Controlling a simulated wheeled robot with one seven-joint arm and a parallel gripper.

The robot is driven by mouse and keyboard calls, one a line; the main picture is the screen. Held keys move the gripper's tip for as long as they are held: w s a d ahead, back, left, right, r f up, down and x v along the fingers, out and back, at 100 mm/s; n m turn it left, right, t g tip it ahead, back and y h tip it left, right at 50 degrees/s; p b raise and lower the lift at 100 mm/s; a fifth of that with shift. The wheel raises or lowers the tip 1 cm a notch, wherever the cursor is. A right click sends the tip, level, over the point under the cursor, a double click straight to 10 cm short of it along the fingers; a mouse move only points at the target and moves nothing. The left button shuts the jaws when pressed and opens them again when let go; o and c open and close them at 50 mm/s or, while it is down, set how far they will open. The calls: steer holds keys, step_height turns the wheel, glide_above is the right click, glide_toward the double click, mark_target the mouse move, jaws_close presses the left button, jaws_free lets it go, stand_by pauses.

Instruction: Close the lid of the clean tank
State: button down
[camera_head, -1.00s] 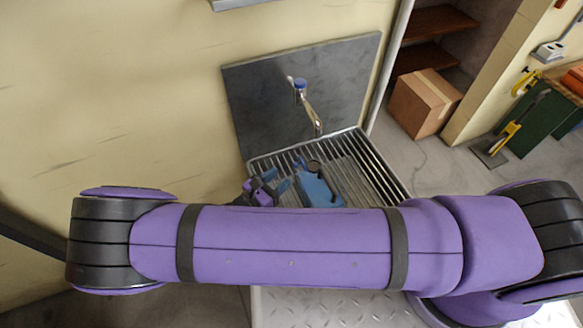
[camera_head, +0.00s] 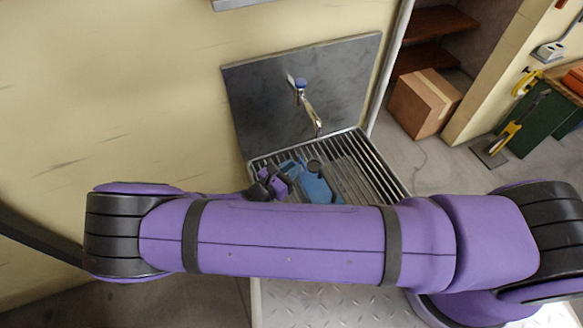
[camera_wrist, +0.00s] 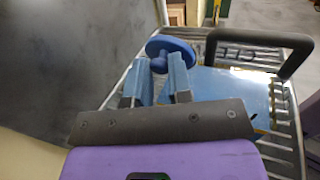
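The clean tank (camera_head: 318,188) is a blue container on the slatted metal rack, partly hidden by my arm in the head view. In the wrist view the tank (camera_wrist: 232,88) is at the right, with a black handle over it. A blue round disc with a short stem (camera_wrist: 172,47), apparently the lid, stands tilted beside the tank; how it is attached is unclear. My gripper (camera_wrist: 159,75) is open, its two fingers apart, with the stem end showing between and just beyond the fingertips. Contact cannot be made out. In the head view my gripper (camera_head: 291,170) is at the tank's left side.
The slatted rack (camera_head: 376,172) has a raised metal rim and clear slats right of the tank. A tap (camera_head: 311,112) with a blue knob projects from the grey back panel (camera_head: 252,108). A cardboard box (camera_head: 424,103) stands on the floor to the right.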

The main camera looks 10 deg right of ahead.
steer(key=shift+w+d+r+m+g+y, duration=0.1)
steer(key=shift+d+r+m+g+y, duration=0.25)
steer(key=shift+g+y, duration=0.2)
steer(key=shift+w+d+r+m+g+y, duration=0.1)
steer(key=shift+d+r+m+g+y, duration=0.25)
steer(key=shift+y, duration=0.3)
steer(key=g+y, duration=0.1)
steer(key=d+r+y, duration=0.1)
steer(key=y, duration=0.1)
steer(key=shift+w+d+m+g, duration=0.15)
steer(key=shift+d+m+g, duration=0.05)
steer(key=shift+m+g, duration=0.2)
steer(key=shift+w+d+r+m+g+y, duration=0.1)
steer(key=shift+w+d+m+g+y, duration=0.15)
steer(key=shift+d+y, duration=0.4)
steer(key=shift+w+d+r+m+g+y, duration=0.15)
steer(key=shift+d+g+y, duration=0.2)
steer(key=shift+y, duration=0.6)
steer(key=shift+w+d+f+m+g+y, duration=0.15)
steer(key=shift+d+m+g+y, duration=0.3)
steer(key=shift+y, duration=0.75)
steer(key=shift+d, duration=0.2)
